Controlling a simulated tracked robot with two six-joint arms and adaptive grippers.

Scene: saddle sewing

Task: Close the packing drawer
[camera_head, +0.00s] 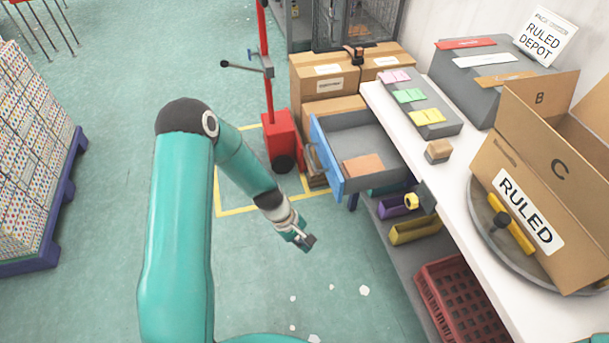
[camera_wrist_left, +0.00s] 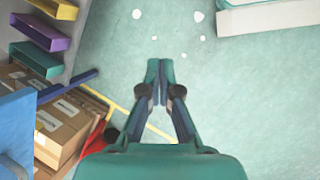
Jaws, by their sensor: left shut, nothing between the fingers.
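The packing drawer (camera_head: 358,140) is pulled out from under the white packing table (camera_head: 452,160). Its blue front (camera_head: 327,158) faces left, and a brown item (camera_head: 363,164) lies inside. My left gripper (camera_head: 308,243) is shut and empty, in front of the drawer and lower in the picture, apart from it. In the left wrist view my left gripper (camera_wrist_left: 158,68) points over bare floor, its fingertips together. A blue surface, probably the drawer front (camera_wrist_left: 14,130), shows at the left edge there. My right gripper is not in view.
A cardboard box marked RULED (camera_head: 530,205) stands on a turntable on the table. A red post stand (camera_head: 281,140) and stacked cartons (camera_head: 325,85) are behind the drawer. Coloured bins (camera_head: 415,230) and a red crate (camera_head: 460,300) sit below.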

